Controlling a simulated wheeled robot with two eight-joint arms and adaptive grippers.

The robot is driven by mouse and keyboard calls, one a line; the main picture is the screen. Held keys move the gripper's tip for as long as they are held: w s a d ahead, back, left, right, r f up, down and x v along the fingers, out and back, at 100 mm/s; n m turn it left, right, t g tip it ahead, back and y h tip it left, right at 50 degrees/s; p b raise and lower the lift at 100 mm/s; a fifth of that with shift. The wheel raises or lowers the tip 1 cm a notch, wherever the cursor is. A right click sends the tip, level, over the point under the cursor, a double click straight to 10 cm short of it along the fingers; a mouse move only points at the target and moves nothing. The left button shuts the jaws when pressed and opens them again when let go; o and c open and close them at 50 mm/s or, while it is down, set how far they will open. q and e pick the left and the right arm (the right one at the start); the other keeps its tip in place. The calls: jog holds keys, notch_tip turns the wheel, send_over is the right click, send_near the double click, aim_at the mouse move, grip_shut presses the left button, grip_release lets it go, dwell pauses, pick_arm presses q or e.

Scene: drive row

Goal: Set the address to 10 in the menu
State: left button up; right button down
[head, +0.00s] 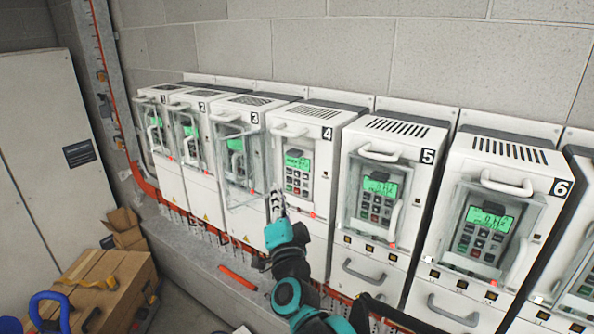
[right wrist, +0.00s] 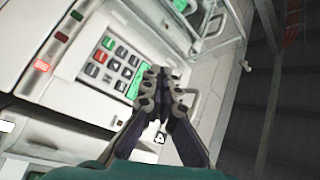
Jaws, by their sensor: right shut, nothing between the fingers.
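A row of white drives numbered 1 to 6 stands along the wall. Drive 4 (head: 325,150) has a lit green display (head: 298,161) and a keypad (head: 297,182) that show without a cover in front. A clear cover (head: 246,185) appears swung out to the left of it, in front of drive 3. My right gripper (head: 277,196) is shut and empty, just in front of drive 4's lower left keypad side. In the right wrist view the closed fingertips (right wrist: 160,80) are beside the keypad (right wrist: 118,68) and partly hide the display. The menu text is too small to read. My left gripper is out of view.
Drive 5 (head: 427,182) and drive 6 (head: 535,208) to the right have clear covers and protruding handles. A concrete ledge (head: 180,236) runs below the row.

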aim_at(297, 174)
jog(key=a, duration=0.1)
jog(key=s+a, duration=0.1)
jog(key=shift+a, duration=0.3)
jog(key=shift+w+d+f, duration=0.1)
jog(key=shift+d, duration=0.1)
jog(key=shift+w+d+b, duration=0.15)
jog(key=shift+w+d, duration=0.7)
jog(key=shift+w, duration=0.35)
jog(key=shift+w+d+b, duration=0.1)
jog(key=shift+w+d, duration=0.7)
jog(key=shift+w, duration=0.35)
jog(key=shift+w+d+b, duration=0.15)
jog(key=shift+w+d, duration=0.7)
jog(key=shift+w, duration=0.35)
jog(key=shift+w+d, duration=0.1)
jog(key=shift+w+d, duration=0.15)
jog(key=shift+w, duration=0.05)
